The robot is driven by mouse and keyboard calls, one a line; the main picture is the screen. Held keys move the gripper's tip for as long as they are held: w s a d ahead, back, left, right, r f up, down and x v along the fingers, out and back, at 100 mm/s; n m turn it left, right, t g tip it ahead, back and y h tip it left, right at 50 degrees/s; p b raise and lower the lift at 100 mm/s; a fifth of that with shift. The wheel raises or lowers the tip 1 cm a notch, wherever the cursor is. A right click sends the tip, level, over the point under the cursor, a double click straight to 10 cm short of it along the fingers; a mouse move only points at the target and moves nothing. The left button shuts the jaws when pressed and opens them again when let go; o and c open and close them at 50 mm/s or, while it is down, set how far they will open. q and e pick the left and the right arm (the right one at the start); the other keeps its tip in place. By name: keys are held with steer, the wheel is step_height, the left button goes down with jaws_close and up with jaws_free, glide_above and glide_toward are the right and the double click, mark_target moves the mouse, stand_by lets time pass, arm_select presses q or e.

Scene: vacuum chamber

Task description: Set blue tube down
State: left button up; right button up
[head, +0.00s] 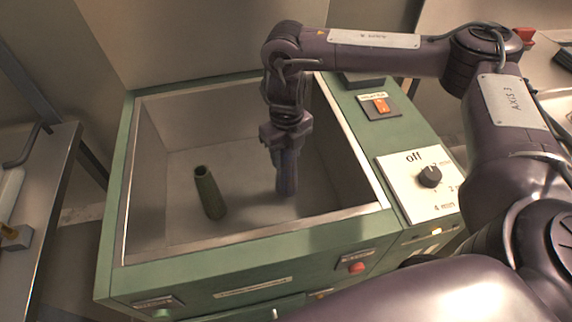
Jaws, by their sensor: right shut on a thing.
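A blue tube (287,178) stands about upright inside the open chamber (165,246), right of its middle. My right gripper (286,150) reaches down from above and is shut on the tube's upper part. The tube's lower end is at or just above the chamber floor; I cannot tell whether it touches. A green tube (210,194) stands on the chamber floor to the left, apart from the blue one and with its open end up. My left gripper is not in view.
The chamber has a raised green rim with a metal inner edge. On its right are a panel with a dial (429,177) marked off and an orange switch (381,105). A red button (356,267) is on the front. The floor between the tubes is clear.

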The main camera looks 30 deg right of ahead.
step_height(320, 180, down, 4)
steer(key=shift+f, duration=0.1)
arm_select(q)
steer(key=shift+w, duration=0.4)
arm_select(e)
steer(key=shift+f, duration=0.1)
steer(key=o, duration=1.2)
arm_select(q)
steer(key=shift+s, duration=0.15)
